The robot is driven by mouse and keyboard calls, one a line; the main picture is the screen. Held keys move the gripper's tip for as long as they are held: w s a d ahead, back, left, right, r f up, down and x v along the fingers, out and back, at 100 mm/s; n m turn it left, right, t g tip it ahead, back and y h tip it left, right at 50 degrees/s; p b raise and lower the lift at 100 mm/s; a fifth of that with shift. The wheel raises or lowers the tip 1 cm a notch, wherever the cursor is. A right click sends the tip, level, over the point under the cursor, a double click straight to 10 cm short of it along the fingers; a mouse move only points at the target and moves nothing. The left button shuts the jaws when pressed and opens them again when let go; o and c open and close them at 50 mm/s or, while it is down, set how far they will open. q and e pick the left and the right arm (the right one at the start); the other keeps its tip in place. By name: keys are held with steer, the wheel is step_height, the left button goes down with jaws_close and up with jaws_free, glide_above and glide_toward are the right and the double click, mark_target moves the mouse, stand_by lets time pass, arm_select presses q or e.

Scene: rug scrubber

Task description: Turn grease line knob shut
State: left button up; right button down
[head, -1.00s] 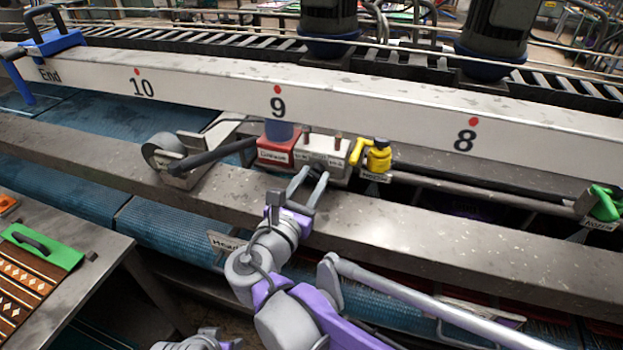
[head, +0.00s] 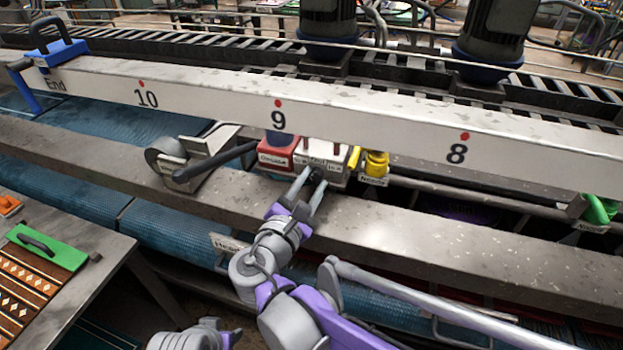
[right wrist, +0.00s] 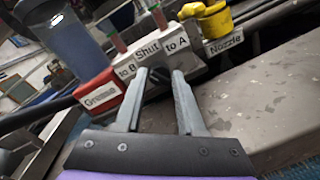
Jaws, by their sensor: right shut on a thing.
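The grease line block is a pale metal box with a red part (head: 277,156) marked "Grease" at its left end. In the right wrist view its front plate (right wrist: 150,57) reads "to B", "Shut" and "to A". A small dark knob (head: 316,173) sits on the front below these labels. My left gripper's jaws are not visible.
A yellow valve (head: 375,163) labelled "Nozzle" stands right beside the block. A grey metal rail (head: 400,236) lies in front, under my right arm.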

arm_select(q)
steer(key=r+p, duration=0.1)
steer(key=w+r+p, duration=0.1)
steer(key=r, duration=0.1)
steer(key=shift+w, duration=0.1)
arm_select(e)
steer(key=m, duration=0.5)
steer(key=shift+r, duration=0.15)
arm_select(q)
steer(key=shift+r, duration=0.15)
arm_select(e)
steer(key=shift+m, duration=0.4)
steer(key=c, duration=0.6)
jaws_free()
steer(key=shift+o, duration=0.2)
